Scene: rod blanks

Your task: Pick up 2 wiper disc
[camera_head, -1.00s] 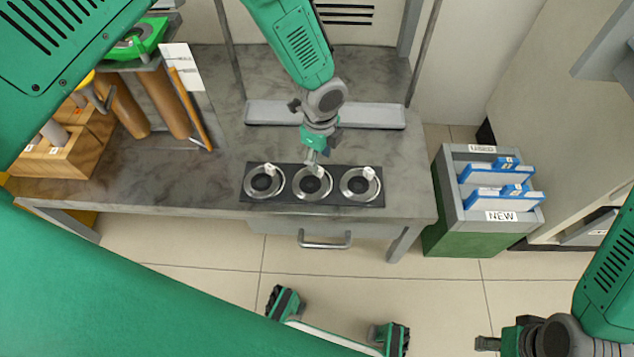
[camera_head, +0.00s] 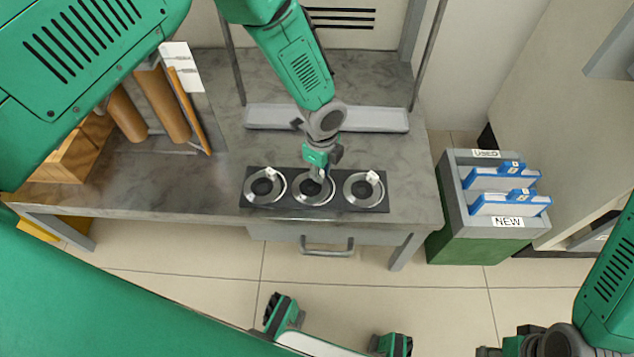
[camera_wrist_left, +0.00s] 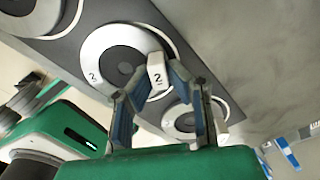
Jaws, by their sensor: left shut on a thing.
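Wiper disc 2 (camera_head: 313,188) is the middle one of three silver ring-shaped discs with dark centres on a black plate. In the left wrist view, the disc (camera_wrist_left: 97,50) and its raised white tab (camera_wrist_left: 157,72) both carry a "2". My left gripper (camera_head: 321,170) is over the far edge of this disc. In the left wrist view, its blue-grey fingers (camera_wrist_left: 158,85) are shut on the tab. I cannot tell whether the disc is lifted off the plate. My right gripper (camera_head: 488,351) is cut off at the bottom right edge.
A disc lies on each side, left (camera_head: 263,187) and right (camera_head: 363,189), close to the middle one. A grey bin (camera_head: 462,212) marked USED and NEW stands right of the bench. Brown cylinders (camera_head: 160,105) stand at left. A grey bar (camera_head: 370,118) lies behind the discs.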

